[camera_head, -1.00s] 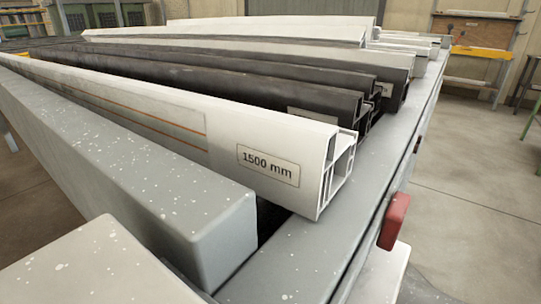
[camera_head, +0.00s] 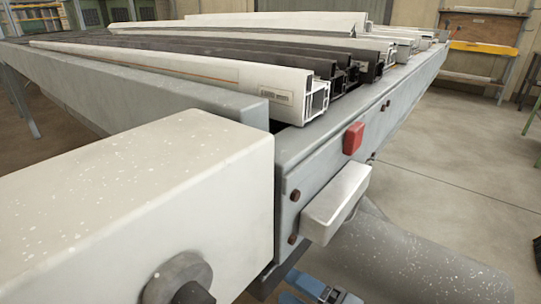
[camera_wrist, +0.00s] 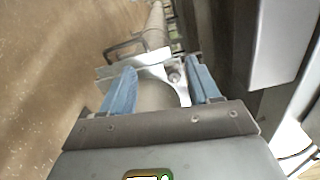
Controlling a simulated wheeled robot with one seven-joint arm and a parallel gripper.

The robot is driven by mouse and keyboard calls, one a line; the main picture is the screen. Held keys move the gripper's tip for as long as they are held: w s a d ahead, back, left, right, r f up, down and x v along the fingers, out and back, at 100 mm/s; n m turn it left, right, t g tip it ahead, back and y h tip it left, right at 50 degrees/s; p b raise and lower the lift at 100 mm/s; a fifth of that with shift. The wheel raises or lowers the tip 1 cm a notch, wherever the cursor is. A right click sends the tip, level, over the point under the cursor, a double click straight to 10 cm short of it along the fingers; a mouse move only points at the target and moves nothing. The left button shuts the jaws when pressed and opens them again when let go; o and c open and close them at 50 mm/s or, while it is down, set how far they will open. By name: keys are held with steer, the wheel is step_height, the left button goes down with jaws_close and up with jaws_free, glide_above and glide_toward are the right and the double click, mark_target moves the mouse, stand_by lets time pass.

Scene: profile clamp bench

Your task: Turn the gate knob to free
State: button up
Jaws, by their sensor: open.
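A round grey knob-like disc with a dark stem (camera_head: 180,277) sits on the front of a white block (camera_head: 135,205) at the lower left of the head view. I cannot tell whether it is the gate knob or how it is set. My gripper (camera_head: 318,288) is at the bottom edge of the head view, below the bench end and to the right of the disc, apart from it. In the wrist view my gripper (camera_wrist: 161,84) has its two blue fingers spread. Pale grey metal parts show between and beyond them; I cannot tell what they are.
The grey bench end (camera_head: 312,160) carries a red block (camera_head: 353,138), a pale bar-shaped block (camera_head: 336,203) and dark bolts. White and dark profiles lie on the bench, the front one labelled (camera_head: 277,95). Open floor (camera_head: 470,175) lies to the right.

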steer(key=s+d+f+n+t+h, duration=0.1)
steer(key=s+d+f+h, duration=0.3)
steer(key=s, duration=0.3)
steer(key=s+d+f+h, duration=0.1)
steer(key=s+d+h, duration=0.35)
steer(key=s, duration=0.25)
steer(key=s+d+f+n+t+h, duration=0.1)
steer(key=s+d+f+h, duration=0.2)
steer(key=s+d, duration=0.3)
steer(key=s+d+r+n+t+h, duration=0.25)
steer(key=s+r+n, duration=0.35)
steer(key=s+r, duration=0.6)
step_height(320, 180, up, 14)
steer(key=n+p, duration=0.1)
steer(key=p, duration=1.1)
steer(key=shift+s+f+g, duration=0.2)
steer(key=shift+s+g, duration=0.15)
steer(key=shift+s, duration=0.05)
